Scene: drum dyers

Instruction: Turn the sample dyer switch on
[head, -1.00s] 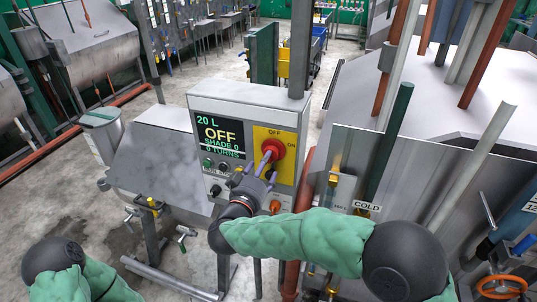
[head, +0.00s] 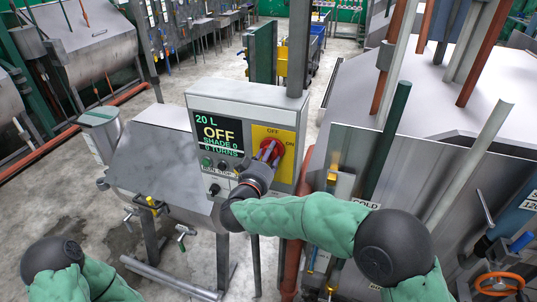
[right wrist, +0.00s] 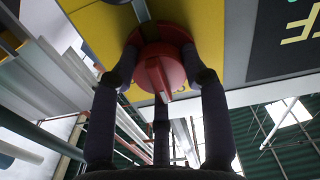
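The sample dyer switch (head: 272,148) is a red rotary knob on a yellow plate marked OFF and ON, on the grey control box (head: 240,97). The display (head: 219,133) reads 20 L, OFF, SHADE 0, 0 TURNS. My right gripper (head: 265,157) is at the knob, covering part of it. In the right wrist view the dark fingers of this gripper (right wrist: 162,78) stand spread around the red knob (right wrist: 158,62), with its raised grip bar between them. Gaps show between the fingers and the bar; contact with the rim is unclear. Only part of my left arm shows, without its gripper.
A grey pole (head: 299,45) rises behind the box. A large metal vat (head: 425,165) with pipes stands close on the right. A metal drum (head: 160,160) stands left of the box.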

